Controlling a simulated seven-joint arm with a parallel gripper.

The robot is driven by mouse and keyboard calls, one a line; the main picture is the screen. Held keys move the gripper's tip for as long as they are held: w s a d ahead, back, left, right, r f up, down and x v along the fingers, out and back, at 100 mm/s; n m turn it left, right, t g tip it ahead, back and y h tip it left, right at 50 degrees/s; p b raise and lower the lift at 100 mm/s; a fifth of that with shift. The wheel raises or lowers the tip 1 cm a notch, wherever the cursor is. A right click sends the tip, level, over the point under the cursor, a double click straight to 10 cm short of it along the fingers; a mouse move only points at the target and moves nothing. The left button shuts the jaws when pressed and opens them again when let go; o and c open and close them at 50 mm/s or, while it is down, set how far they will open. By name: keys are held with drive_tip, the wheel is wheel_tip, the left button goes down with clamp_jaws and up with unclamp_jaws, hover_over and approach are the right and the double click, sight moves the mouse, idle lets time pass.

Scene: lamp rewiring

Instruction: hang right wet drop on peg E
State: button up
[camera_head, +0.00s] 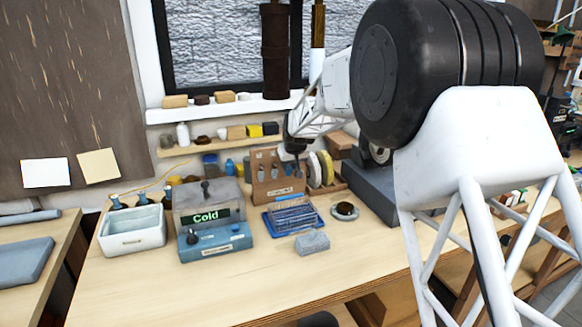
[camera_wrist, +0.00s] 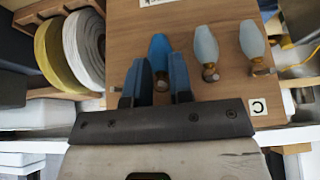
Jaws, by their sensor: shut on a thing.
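My gripper (camera_wrist: 161,70) is shut on a blue drop (camera_wrist: 160,48) in front of the upright wooden board (camera_wrist: 125,30). The drop's wide end sticks out past the fingertips. Two paler grey-blue drops (camera_wrist: 205,46) (camera_wrist: 252,40) sit by brass fittings on the board, to the right in the wrist view. A tag marked C (camera_wrist: 258,106) is on the board below them. I cannot make out a tag marked E. In the head view the board (camera_head: 280,189) stands at the back of the bench, with my gripper (camera_head: 292,153) close above it.
Yellow and white spools (camera_wrist: 72,48) stand in a wooden holder beside the board. On the bench are a blue wire tray (camera_head: 292,218), a grey block (camera_head: 312,243), a box reading Cold (camera_head: 207,205) and a white basin (camera_head: 132,240). The front of the bench is clear.

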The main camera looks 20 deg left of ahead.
drive_tip(key=shift+w+a+f, duration=0.2)
drive_tip(key=shift+w+a, duration=0.35)
drive_tip(key=shift+w+a, duration=0.15)
drive_tip(key=shift+a, duration=0.05)
idle(0.4)
drive_tip(key=o, duration=0.5)
drive_tip(key=shift+o, duration=0.2)
drive_tip(key=shift+r, duration=0.1)
drive_tip(key=shift+o, duration=1)
drive_tip(key=shift+s+d+r, duration=0.2)
drive_tip(key=shift+s+r, duration=0.1)
drive_tip(key=shift+r, duration=0.15)
drive_tip(key=s+d+r, duration=0.3)
drive_tip(key=r, duration=0.2)
drive_tip(key=shift+d, duration=0.25)
drive_tip(key=shift+s, duration=0.1)
